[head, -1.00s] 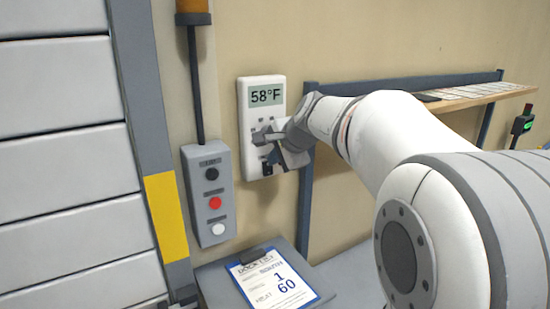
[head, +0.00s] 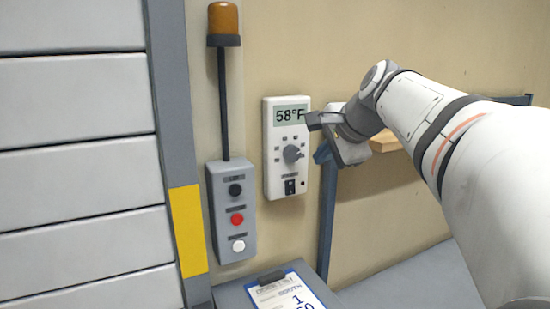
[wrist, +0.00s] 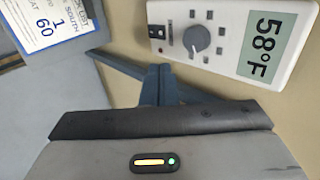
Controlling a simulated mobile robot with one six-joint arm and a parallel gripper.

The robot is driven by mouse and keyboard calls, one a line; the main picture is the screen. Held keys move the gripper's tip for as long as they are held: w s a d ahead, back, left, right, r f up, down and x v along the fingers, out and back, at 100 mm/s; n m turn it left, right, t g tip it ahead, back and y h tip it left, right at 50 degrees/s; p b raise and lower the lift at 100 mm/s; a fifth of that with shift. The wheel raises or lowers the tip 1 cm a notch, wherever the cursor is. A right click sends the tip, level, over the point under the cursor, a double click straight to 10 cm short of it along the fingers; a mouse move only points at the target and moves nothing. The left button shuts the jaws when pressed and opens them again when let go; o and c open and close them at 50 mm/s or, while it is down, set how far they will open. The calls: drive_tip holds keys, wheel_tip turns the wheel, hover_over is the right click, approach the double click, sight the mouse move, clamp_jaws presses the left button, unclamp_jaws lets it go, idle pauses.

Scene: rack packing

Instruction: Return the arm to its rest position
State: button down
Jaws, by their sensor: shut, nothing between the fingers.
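My gripper (head: 318,122) is in front of the wall, just right of the white thermostat panel (head: 270,149), and looks apart from its dial. It is shut and empty. In the wrist view, the gripper (wrist: 163,72) shows as dark fingers together at the centre, over the grey-blue rack frame. The thermostat's display reads 58°F, and its grey dial (head: 292,153) and lower switch (head: 290,187) are in plain sight. The panel also shows at the upper right of the wrist view (wrist: 225,35).
A grey control box (head: 231,213) with black, red and white buttons hangs left of the thermostat, under an amber beacon (head: 223,19). A clipboard (head: 284,291) lies on a grey surface below. A dark rack post (head: 327,225) and wooden shelf (head: 385,141) stand behind my arm.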

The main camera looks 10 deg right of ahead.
drive_tip(key=s+a+f+n+g+h, duration=0.1)
drive_tip(key=s+a+f+n+g, duration=0.1)
drive_tip(key=s+f+n, duration=0.5)
drive_tip(key=s+a+f+n+g+h, duration=0.1)
drive_tip(key=s+a+f+n+g, duration=0.2)
drive_tip(key=s+f+n, duration=0.5)
drive_tip(key=s+f, duration=0.6)
drive_tip(key=f, duration=0.6)
drive_tip(key=shift+a+g, duration=0.2)
drive_tip(key=shift+g, duration=0.2)
drive_tip(key=c, duration=2.1)
unclamp_jaws()
